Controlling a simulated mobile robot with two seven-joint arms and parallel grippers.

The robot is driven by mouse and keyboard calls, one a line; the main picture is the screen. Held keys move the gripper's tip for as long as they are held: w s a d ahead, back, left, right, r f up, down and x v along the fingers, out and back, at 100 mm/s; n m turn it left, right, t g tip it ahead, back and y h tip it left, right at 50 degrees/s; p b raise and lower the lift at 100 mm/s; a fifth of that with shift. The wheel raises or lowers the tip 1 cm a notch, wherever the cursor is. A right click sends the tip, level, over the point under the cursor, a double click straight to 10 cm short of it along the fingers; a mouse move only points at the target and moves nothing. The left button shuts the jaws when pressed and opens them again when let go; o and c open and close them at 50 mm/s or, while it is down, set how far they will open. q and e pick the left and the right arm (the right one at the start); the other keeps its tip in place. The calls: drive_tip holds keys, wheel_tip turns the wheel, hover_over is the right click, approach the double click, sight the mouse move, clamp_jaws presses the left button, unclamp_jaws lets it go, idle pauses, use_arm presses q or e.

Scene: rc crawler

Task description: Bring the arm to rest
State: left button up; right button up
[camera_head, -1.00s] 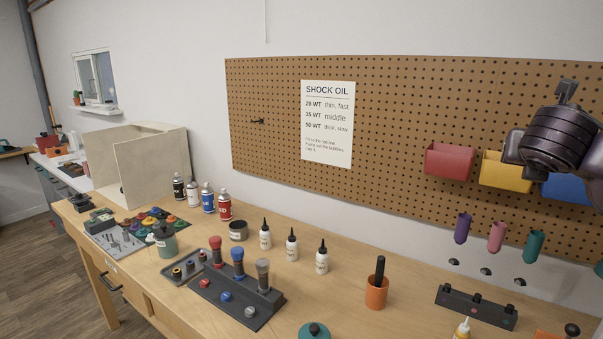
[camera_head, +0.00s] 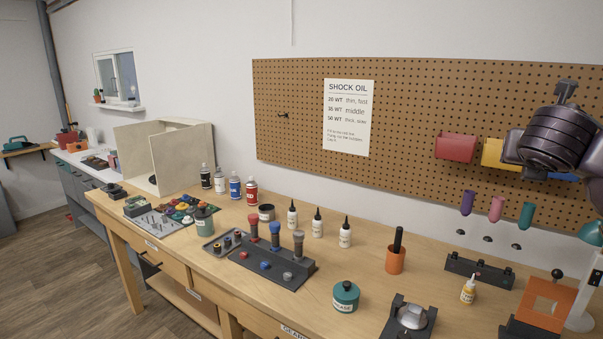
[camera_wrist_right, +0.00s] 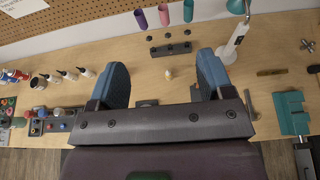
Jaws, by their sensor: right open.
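My right arm (camera_head: 555,138), dark and rounded, reaches in at the right edge of the head view, in front of the pegboard. My right gripper (camera_wrist_right: 163,66) shows in the right wrist view with its two blue-padded fingers wide apart. Nothing is between the fingers except the bench seen beyond them. The gripper is above the wooden workbench (camera_head: 385,287). My left arm and gripper are not in view.
The pegboard (camera_head: 430,110) carries red and yellow bins. Bottles, a grey shock stand (camera_head: 285,262), a green grease jar (camera_head: 346,296) and an orange cup (camera_head: 396,259) stand on the bench.

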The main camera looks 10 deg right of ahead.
drive_tip(key=w+a+r+m+t+y, duration=0.2)
drive_tip(key=w+a+m+t+y, duration=0.3)
drive_tip(key=a+m+t, duration=0.15)
wheel_tip(320, 180, down, 6)
drive_tip(key=w+a+f+m+y, duration=0.1)
drive_tip(key=w+a+m+y, duration=0.2)
drive_tip(key=s+a+f+m+y, duration=0.1)
drive_tip(key=s+f+m, duration=0.3)
drive_tip(key=f, duration=0.7)
drive_tip(key=s+a+f+m+g+y, duration=0.1)
drive_tip(key=s+a+f+m, duration=0.2)
drive_tip(key=f, duration=0.9)
drive_tip(key=s+a+f+m+y+b, duration=0.1)
drive_tip(key=s+a+f+m, duration=0.2)
drive_tip(key=f, duration=0.8)
drive_tip(key=shift+s+f+m+g, duration=0.15)
drive_tip(key=shift+s+m, duration=0.5)
drive_tip(key=shift+s, duration=0.15)
drive_tip(key=shift+s+f+m+g, duration=0.1)
drive_tip(key=shift+s+f+m, duration=0.05)
drive_tip(key=shift+s+m, duration=0.55)
drive_tip(key=s+a+f+m+g+h, duration=0.2)
drive_tip(key=s+f+m+g, duration=0.1)
drive_tip(key=s+f, duration=1.2)
drive_tip(key=s+m, duration=0.1)
drive_tip(key=s, duration=0.2)
drive_tip(key=shift+f+m+g, duration=0.15)
drive_tip(key=shift+m+g, duration=0.25)
